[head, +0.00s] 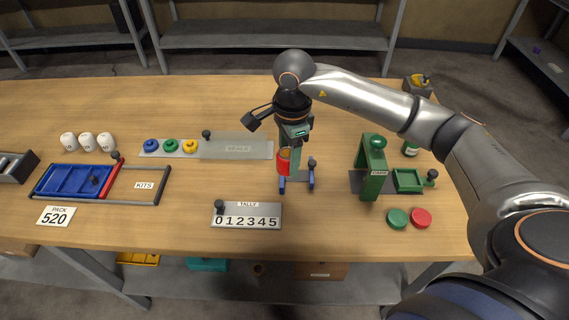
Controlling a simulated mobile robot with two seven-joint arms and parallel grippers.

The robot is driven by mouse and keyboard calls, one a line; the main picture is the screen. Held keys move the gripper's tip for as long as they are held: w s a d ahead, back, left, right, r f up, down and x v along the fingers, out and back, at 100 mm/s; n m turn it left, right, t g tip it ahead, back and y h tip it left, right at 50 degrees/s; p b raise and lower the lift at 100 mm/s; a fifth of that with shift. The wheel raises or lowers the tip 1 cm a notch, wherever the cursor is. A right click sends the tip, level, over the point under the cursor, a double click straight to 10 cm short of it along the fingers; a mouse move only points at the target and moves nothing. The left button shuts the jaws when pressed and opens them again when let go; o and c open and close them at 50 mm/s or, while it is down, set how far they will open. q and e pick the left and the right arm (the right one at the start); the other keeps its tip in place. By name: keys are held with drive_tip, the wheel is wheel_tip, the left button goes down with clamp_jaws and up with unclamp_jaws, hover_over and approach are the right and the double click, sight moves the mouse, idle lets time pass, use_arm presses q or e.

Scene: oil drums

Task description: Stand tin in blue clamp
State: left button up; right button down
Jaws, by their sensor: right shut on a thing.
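My right gripper (290,150) reaches down from above at the middle of the table and is shut on a red tin (284,163). The gripper hides part of the tin. The blue clamp (282,185) stands just below, with two upright blue jaws on a grey base and a dark knob at its right. In the picture the tin is at or just above the left jaw; I cannot tell whether it touches the clamp. My left gripper does not show.
A green press (373,167) and a green tray (408,180) stand to the right. Green and red discs (420,218) lie in front of them. A tally plate (246,215) lies at front left of the clamp. A blue bin (68,181) and white pots are far left.

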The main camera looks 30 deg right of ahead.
drive_tip(key=w+d+m+p, duration=0.2)
drive_tip(key=d+m, duration=0.1)
drive_tip(key=m, duration=0.6)
drive_tip(key=m+b, duration=0.3)
drive_tip(key=m, duration=0.1)
hover_over(300, 175)
drive_tip(key=shift+a+f, duration=0.15)
drive_tip(key=shift+f, duration=1.1)
drive_tip(key=shift+a+f, duration=0.15)
drive_tip(key=shift+f, duration=1.1)
drive_tip(key=shift+f+b, duration=1.4)
drive_tip(key=shift+f, duration=0.5)
drive_tip(key=shift+c, duration=0.8)
unclamp_jaws()
drive_tip(key=shift+d, duration=0.1)
drive_tip(key=shift+c, duration=1)
drive_tip(key=o, duration=0.3)
drive_tip(key=shift+d, duration=0.1)
drive_tip(key=shift+r, duration=0.1)
